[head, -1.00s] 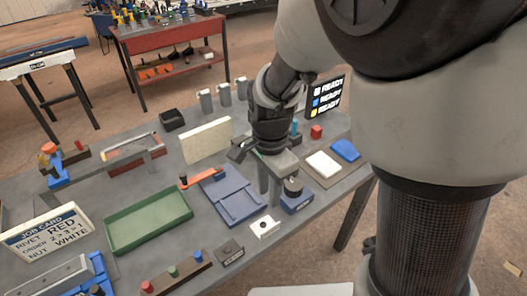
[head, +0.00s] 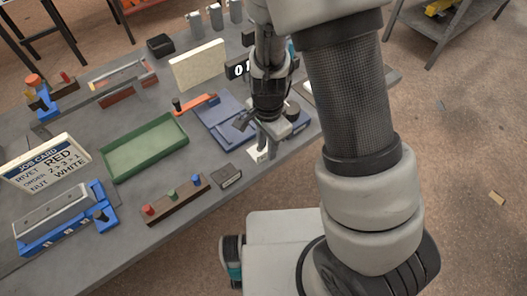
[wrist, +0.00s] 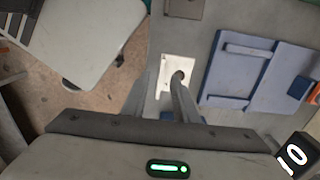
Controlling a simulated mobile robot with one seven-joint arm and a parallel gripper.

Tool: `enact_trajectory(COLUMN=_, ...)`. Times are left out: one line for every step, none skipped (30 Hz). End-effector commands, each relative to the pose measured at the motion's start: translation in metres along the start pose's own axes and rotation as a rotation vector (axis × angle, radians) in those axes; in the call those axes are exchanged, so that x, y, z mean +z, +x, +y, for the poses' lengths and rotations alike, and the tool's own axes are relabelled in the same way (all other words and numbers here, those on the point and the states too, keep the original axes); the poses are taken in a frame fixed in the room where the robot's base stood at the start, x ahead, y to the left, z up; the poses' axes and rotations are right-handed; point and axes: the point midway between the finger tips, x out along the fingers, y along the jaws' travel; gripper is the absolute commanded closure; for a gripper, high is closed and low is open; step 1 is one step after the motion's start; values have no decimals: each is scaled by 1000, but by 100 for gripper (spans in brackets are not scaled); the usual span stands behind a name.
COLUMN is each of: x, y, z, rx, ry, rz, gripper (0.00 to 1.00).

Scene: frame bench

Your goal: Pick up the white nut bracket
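The white nut bracket (wrist: 181,65) lies on the grey bench, with a dark round spot on it. In the wrist view my gripper (wrist: 163,84) is open, its two fingers pointing down at the bracket's near side. The right finger overlaps the bracket's near part, and the left finger is just beside its left edge. I cannot tell whether they touch it. In the head view the bracket (head: 257,156) is a small white patch mostly hidden by my gripper (head: 266,146), which is at the bench's front edge.
A blue tray (head: 212,125) and a green tray (head: 145,147) lie left of the gripper. A small dark block (head: 228,176) and a rack with coloured pegs (head: 174,200) are nearby at the front edge. A job card (head: 45,164) stands at the left.

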Motion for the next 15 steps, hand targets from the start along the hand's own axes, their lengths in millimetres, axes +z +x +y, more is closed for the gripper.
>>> enact_trajectory(x=-1, y=4, z=0, rx=0, ry=2, rz=0, gripper=73)
enact_trajectory(x=-1, y=6, z=0, rx=-1, ry=2, rz=1, gripper=73)
enact_trajectory(x=0, y=7, z=0, rx=-1, ry=1, rz=1, gripper=73)
enact_trajectory(x=0, y=7, z=0, rx=-2, ry=1, rz=1, gripper=73)
enact_trajectory(x=0, y=7, z=0, rx=-2, ry=1, rz=1, gripper=73)
enact_trajectory(x=0, y=7, z=0, rx=-2, ry=1, rz=1, gripper=73)
enact_trajectory(x=0, y=6, z=0, rx=-2, ry=1, rz=1, gripper=73)
enact_trajectory(x=0, y=6, z=0, rx=-2, ry=1, rz=1, gripper=73)
enact_trajectory(x=0, y=6, z=0, rx=-2, ry=1, rz=1, gripper=73)
enact_trajectory(x=0, y=6, z=0, rx=-2, ry=1, rz=1, gripper=78)
enact_trajectory(x=0, y=6, z=0, rx=-2, ry=1, rz=1, gripper=84)
enact_trajectory(x=0, y=6, z=0, rx=-2, ry=1, rz=1, gripper=90)
enact_trajectory(x=0, y=6, z=0, rx=-2, ry=1, rz=1, gripper=95)
enact_trajectory(x=0, y=6, z=0, rx=-2, ry=1, rz=1, gripper=100)
enact_trajectory(x=0, y=6, z=0, rx=-2, ry=1, rz=1, gripper=100)
